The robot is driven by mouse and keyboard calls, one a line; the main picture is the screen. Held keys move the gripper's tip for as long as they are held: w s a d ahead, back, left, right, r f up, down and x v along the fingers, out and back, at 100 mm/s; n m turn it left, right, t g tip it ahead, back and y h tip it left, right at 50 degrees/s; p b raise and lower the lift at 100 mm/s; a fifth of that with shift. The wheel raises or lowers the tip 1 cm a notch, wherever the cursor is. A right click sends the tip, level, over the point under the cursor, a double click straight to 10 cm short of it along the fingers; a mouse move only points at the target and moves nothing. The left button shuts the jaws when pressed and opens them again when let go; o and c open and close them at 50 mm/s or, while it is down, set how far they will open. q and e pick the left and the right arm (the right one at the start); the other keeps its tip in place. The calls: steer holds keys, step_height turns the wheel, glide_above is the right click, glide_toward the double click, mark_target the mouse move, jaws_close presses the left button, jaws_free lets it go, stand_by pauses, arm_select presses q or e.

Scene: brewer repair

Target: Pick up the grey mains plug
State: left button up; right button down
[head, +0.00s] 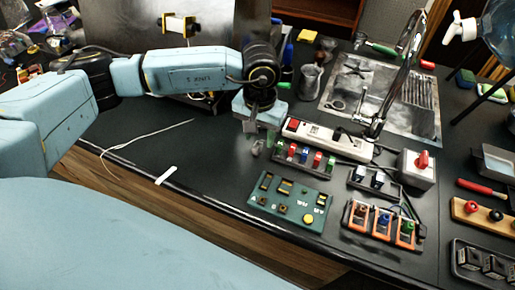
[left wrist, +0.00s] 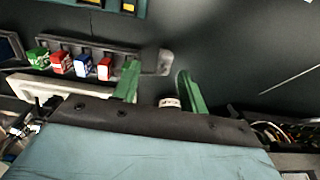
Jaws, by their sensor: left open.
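A small grey piece, which looks like the grey mains plug (head: 257,148), lies on the dark bench at the left end of the rack of coloured blocks. In the left wrist view the grey plug (left wrist: 166,62) shows beyond and between my fingertips. My left gripper (head: 251,127) points down just above and behind it. In the left wrist view its two green fingers (left wrist: 158,72) are apart. A small white-banded item (left wrist: 170,102) shows between the fingers near the palm; I cannot tell what it is. My right gripper is out of view.
A white power strip (head: 318,136) with a red switch lies right of the gripper. The coloured-block rack (head: 303,161) and a green circuit board (head: 291,201) are in front. A metal jug (head: 310,82) stands behind. The bench at front left is mostly clear.

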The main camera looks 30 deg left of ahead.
mark_target(257, 145)
arm_select(q)
steer(key=f, duration=0.3)
steer(key=f+p, duration=0.1)
steer(key=shift+w+a+f, duration=0.15)
steer(key=shift+a+f, duration=0.1)
steer(key=shift+a, duration=0.1)
steer(key=shift+f, duration=0.25)
steer(key=shift+c, duration=0.2)
jaws_close()
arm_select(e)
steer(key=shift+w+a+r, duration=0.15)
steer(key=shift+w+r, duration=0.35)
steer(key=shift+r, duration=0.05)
